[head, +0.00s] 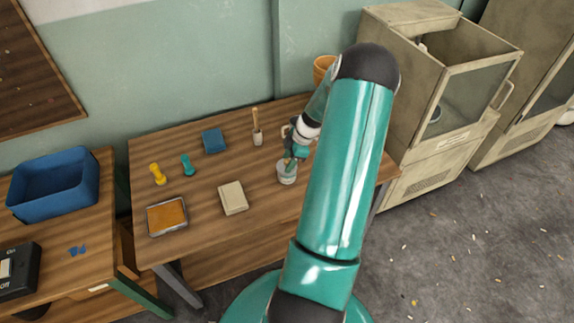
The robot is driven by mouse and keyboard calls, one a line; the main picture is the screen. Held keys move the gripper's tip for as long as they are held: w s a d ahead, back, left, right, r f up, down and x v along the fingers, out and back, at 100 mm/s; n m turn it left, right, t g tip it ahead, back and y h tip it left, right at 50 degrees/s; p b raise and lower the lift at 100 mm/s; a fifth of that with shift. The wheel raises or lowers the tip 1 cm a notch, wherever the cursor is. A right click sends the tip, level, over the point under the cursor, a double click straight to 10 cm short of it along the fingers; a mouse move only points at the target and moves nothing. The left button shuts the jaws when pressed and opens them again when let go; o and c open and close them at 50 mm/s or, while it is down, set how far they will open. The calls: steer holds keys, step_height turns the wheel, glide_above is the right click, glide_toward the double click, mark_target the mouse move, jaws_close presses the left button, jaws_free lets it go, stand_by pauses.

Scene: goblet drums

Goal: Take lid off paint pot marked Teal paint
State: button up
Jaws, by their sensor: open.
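A small pale pot (287,176) stands on the wooden table (200,260), at the right of its middle. It looks like the paint pot, but no marking can be read at this size. Its top shows a grey-teal surface, and I cannot tell whether that is a lid or paint. My gripper (291,162) is open, pointing down just above the pot's top. Whether its fingers touch the pot or stand around anything on it cannot be made out. My teal arm covers the table to the right of the pot.
Yellow (158,174) and teal (187,165) knobbed pieces, a blue block (214,140), a beige block (233,198), an orange-filled tray (167,216) and a cup with a stick (257,138) stand left. An orange-brown pot (322,68) is behind. Beige cabinets (435,160) stand right.

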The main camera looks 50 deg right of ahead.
jaws_close()
